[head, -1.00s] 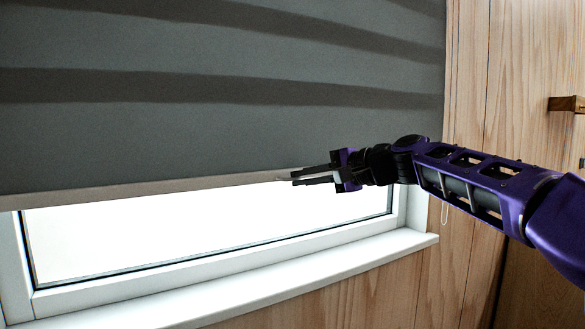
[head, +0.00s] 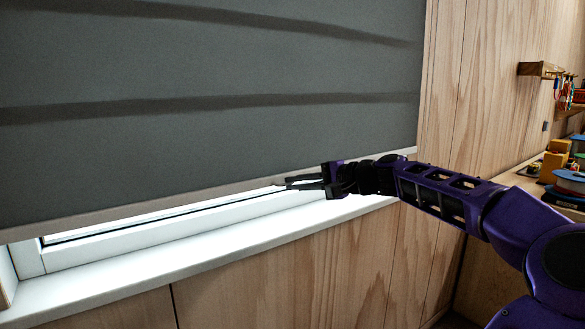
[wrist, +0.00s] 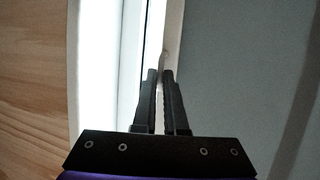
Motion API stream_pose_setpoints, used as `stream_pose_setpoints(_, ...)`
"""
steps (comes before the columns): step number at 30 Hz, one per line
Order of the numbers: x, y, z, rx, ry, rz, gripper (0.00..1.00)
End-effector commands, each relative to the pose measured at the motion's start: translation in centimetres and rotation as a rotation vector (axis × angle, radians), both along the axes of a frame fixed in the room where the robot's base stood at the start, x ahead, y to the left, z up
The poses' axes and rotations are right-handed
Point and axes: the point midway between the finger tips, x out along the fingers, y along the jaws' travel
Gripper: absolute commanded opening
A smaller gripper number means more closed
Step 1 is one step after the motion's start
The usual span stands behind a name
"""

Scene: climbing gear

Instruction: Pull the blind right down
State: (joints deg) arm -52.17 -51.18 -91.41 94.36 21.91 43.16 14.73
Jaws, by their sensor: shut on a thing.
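The dark grey blind (head: 200,150) covers most of the window in the head view. Its pale bottom bar (head: 130,215) hangs a little above the white sill, and a narrow bright strip of window (head: 130,222) shows below it. My gripper (head: 290,183) is at the bar's lower edge, right of the middle. In the wrist view the blind (wrist: 245,60) fills the right side, and my gripper's fingers (wrist: 162,75) are close together at the pale bar (wrist: 172,35). They are shut on the bar; the exact contact is hard to see.
The white window sill (head: 200,248) juts out just below my gripper. Wood panelling (head: 290,270) lies under and right of the window.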

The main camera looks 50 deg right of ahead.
Motion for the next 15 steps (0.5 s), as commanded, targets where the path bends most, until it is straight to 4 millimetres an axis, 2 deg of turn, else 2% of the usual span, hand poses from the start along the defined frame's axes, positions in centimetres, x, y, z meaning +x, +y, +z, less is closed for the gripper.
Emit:
stream_pose_setpoints(1, 0.0, -0.1, -1.3, 0.005, 0.001, 0.003, 0.00)
stream_pose_setpoints(9, 0.0, -0.2, -7.7, 0.006, 0.000, 0.005, 0.00)
stream_pose_setpoints(15, 0.0, -0.3, -10.5, 0.003, 0.001, 0.002, 0.00)
